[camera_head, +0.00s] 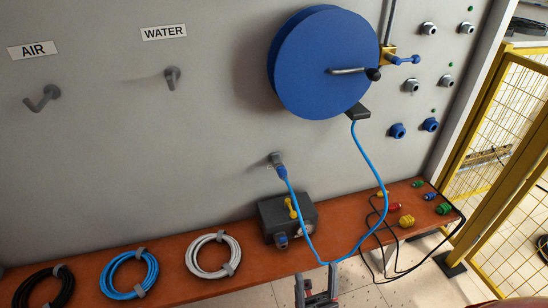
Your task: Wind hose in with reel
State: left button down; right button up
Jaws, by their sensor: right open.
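The blue hose reel (315,50) is mounted on the grey wall panel at the upper middle. Its crank handle (348,71) is a metal bar with a black knob (373,74) at the right end. The light blue hose (372,160) leaves a dark outlet (357,112) below the reel. It hangs down to the shelf edge and loops up to a blue connector (281,172) on a wall fitting. My right gripper (316,284) is at the bottom edge, open, with its fingers pointing up. It is near the low part of the hose; whether they touch is unclear. My left gripper is not visible.
The brown shelf (185,285) carries coiled black, blue and white hoses, a grey box (287,215) and loose black cables with coloured plugs. Two hooks stick out at the left under AIR and WATER signs. A yellow fence (500,150) stands at the right.

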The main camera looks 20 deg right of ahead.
aim_at(324, 59)
jog(key=k+l, duration=0.1)
jog(key=l, duration=1.35)
jog(key=k+l, duration=0.15)
jog(key=l, duration=0.6)
jog(key=i+j, duration=0.2)
jog(key=i, duration=0.2)
jog(key=j+u, duration=0.05)
